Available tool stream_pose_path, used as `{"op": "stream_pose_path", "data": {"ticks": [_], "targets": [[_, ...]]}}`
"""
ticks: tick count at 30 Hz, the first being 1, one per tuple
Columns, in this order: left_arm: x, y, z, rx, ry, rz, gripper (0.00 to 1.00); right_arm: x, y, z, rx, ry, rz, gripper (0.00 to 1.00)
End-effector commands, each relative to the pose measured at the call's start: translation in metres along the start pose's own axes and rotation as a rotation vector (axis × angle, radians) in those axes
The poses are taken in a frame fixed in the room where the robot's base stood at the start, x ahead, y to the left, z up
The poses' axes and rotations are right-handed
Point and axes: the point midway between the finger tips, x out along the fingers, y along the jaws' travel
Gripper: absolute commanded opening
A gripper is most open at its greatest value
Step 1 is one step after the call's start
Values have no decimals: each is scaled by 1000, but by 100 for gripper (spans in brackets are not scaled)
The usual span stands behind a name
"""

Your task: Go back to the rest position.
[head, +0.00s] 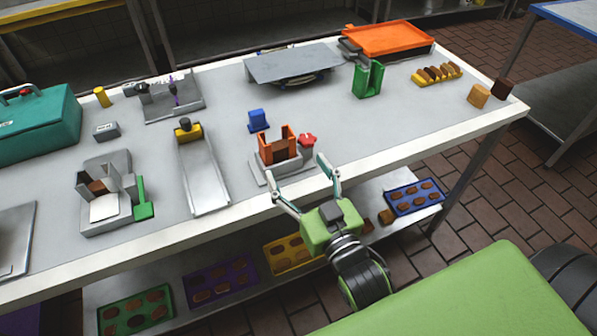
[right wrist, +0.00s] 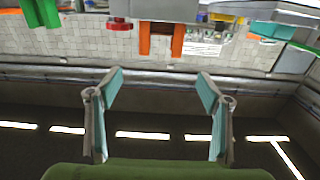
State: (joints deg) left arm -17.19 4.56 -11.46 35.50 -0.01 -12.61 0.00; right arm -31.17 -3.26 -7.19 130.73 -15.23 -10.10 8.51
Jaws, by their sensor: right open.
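My right gripper (head: 300,180) is open and empty at the front edge of the worktable (head: 380,165). Its fingers spread toward an orange U-shaped holder (head: 277,147) on a grey base, and the gripper is apart from it. In the right wrist view my two fingers (right wrist: 160,82) stand wide apart with nothing between them. The orange holder (right wrist: 160,36) shows beyond them at the top of that view. My left gripper is not in view.
A red piece (head: 307,140) and a blue block (head: 258,120) stand near the holder. A green holder (head: 367,80) and orange tray (head: 388,39) are farther back. A metal slide (head: 203,172) lies to the left. A lower shelf bears trays of brown pieces, including a blue tray (head: 391,208).

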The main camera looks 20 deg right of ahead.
Motion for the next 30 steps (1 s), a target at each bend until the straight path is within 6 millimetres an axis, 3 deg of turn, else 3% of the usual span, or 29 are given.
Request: {"op": "stream_pose_path", "data": {"ticks": [13, 16, 20, 22, 27, 30], "targets": [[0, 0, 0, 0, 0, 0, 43, 0, 0, 1, 0, -3, 0, 72], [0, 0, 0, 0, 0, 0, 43, -1, 2, 9, -2, -45, 3, 72], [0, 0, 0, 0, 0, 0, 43, -9, 8, 44, -8, -212, 10, 72], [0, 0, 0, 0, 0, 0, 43, -21, 12, 71, -16, -347, 10, 72], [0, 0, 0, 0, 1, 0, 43, -69, 18, 131, -41, -687, -9, 72], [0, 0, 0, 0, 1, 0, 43, -99, 19, 152, -58, -841, -26, 72]]}}
